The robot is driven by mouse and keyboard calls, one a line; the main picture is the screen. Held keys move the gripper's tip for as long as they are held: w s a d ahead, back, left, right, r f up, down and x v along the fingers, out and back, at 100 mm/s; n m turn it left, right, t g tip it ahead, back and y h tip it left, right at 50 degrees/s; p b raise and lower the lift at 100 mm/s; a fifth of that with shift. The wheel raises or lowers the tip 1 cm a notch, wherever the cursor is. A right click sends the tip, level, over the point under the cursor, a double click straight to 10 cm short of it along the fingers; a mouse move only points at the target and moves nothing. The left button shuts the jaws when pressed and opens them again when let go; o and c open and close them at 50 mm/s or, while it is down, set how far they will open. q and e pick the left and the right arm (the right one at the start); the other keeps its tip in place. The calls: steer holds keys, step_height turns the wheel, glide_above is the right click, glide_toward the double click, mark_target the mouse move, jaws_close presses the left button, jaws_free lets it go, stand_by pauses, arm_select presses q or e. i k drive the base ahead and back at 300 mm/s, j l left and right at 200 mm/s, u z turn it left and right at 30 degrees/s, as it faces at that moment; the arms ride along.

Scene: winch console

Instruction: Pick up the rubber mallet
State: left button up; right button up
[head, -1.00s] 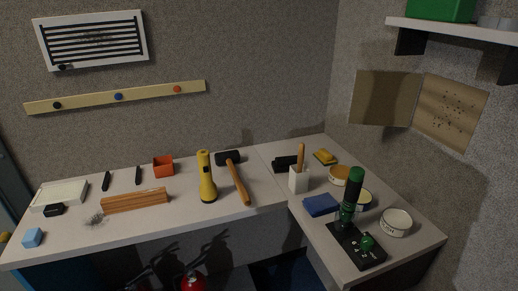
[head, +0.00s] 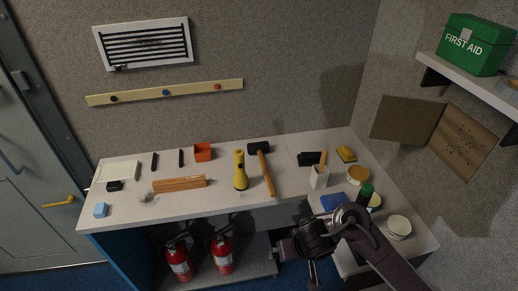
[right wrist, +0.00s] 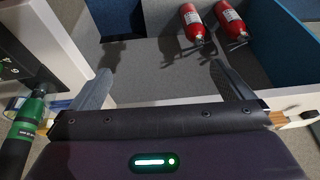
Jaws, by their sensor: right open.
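The rubber mallet lies on the bench top, with its black head (head: 259,148) toward the wall and its wooden handle (head: 267,175) pointing to the front edge. It is just right of a yellow flashlight (head: 240,170). My right gripper (head: 296,266) is in front of the bench, below and to the right of the mallet, apart from it. I cannot make out the mallet for sure there. My left gripper is not in view.
A white holder (head: 319,177), a green-topped lever (head: 365,191) and cans (head: 398,227) stand on the right wing of the bench. A wooden block (head: 179,184) lies left of the flashlight. Fire extinguishers (head: 222,256) stand below. Bench space in front of the handle is clear.

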mark_target(259, 148)
steer(key=i+j, duration=0.15)
steer(key=i, duration=0.35)
steer(key=i+j, duration=0.15)
steer(key=i, duration=0.35)
steer(key=i+j, duration=0.15)
steer(key=i, duration=0.35)
